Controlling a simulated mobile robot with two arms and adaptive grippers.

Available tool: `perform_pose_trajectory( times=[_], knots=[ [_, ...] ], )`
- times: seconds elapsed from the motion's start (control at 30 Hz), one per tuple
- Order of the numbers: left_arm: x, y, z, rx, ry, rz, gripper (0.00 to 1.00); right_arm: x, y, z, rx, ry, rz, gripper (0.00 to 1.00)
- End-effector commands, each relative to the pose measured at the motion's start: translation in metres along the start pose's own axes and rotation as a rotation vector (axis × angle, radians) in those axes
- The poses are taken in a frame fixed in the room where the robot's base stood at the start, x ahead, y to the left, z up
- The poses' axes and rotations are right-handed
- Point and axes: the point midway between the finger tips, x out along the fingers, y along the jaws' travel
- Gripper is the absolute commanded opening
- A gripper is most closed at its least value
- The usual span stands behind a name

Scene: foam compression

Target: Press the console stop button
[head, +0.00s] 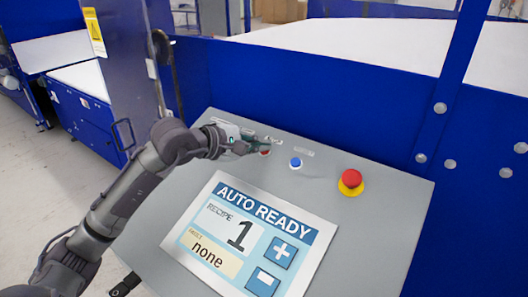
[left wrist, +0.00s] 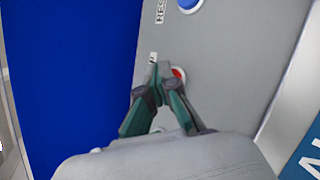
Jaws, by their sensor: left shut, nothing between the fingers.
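The grey console (head: 385,235) has a row of buttons along its upper part. A small red button (head: 265,152) sits at the fingertips of my left gripper (head: 256,146). In the left wrist view the red button (left wrist: 179,73) shows just past the shut fingertips (left wrist: 164,74), partly covered by them. I cannot tell whether the fingertips touch it. A blue button (head: 295,162) is to its right. A large red mushroom button on a yellow base (head: 351,181) is further right. My right gripper is not in view.
The console screen (head: 248,235) reads AUTO READY, recipe 1, fault none. The blue machine frame (head: 320,100) rises behind the console, with a blue post (head: 455,70) at the right. A blue cabinet door (head: 125,70) stands at the left. The floor (head: 40,170) is clear at far left.

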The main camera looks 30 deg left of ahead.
Motion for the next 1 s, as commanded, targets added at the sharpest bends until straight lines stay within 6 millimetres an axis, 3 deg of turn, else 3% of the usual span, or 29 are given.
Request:
perform_pose_trajectory(
  times=[1.0],
  knots=[
    [-0.01, 0.008, 0.007, 0.0, 0.002, -0.001, 0.0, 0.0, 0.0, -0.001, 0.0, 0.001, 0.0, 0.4]
  ],
)
